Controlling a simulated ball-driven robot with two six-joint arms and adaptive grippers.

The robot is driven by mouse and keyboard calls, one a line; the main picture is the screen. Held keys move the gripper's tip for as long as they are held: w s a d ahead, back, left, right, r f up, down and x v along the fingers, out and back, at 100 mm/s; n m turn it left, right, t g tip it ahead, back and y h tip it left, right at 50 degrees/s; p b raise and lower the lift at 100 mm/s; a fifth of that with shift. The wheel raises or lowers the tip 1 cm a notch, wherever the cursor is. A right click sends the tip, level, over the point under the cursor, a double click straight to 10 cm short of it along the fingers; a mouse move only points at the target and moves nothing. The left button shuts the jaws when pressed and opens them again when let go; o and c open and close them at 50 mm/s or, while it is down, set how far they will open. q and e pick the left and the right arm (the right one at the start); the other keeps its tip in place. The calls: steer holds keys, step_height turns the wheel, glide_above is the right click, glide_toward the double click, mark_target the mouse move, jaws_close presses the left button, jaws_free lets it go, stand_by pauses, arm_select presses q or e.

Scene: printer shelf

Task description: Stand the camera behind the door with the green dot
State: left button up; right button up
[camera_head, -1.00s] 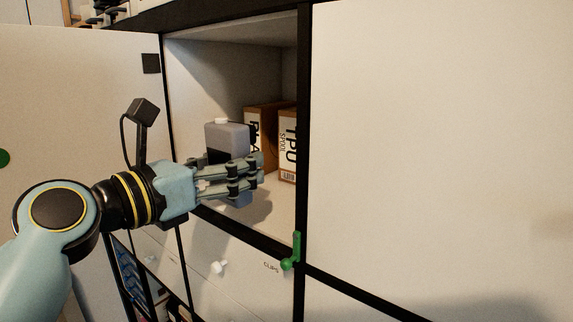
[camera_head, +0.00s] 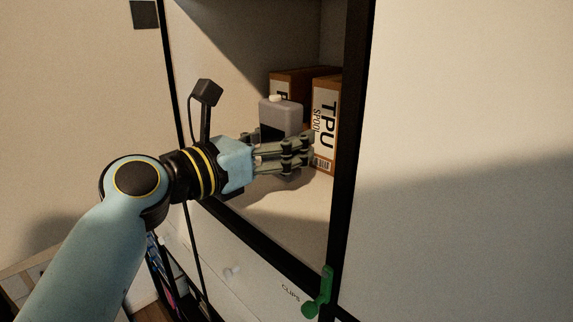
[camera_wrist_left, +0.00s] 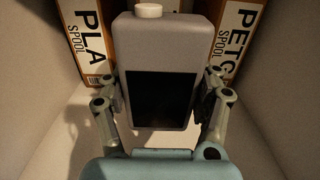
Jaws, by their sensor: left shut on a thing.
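The camera (camera_head: 281,117) is a grey upright box with a white button on top and a dark panel on its face. It also fills the middle of the left wrist view (camera_wrist_left: 163,45). My left gripper (camera_head: 300,152) reaches into the open compartment (camera_head: 307,210), its fingers closed on both sides of the camera. I cannot tell whether the camera's base touches the shelf floor. The open door (camera_head: 75,100) is swung out at the left; its green dot is out of view now. My right gripper is not in view.
A closed white door (camera_head: 470,130) is at the right. A green handle (camera_head: 322,290) sticks out below, by a drawer marked CLIPS. Bare shelf floor shows in front.

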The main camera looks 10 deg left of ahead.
arm_select(q)
step_height(320, 180, down, 4)
steer(key=shift+w+r+b, duration=0.1)
steer(key=shift+r+b, duration=0.15)
steer(key=shift+b, duration=0.15)
steer(key=o, duration=1.1)
steer(key=shift+f, duration=0.15)
steer(key=o, duration=0.5)
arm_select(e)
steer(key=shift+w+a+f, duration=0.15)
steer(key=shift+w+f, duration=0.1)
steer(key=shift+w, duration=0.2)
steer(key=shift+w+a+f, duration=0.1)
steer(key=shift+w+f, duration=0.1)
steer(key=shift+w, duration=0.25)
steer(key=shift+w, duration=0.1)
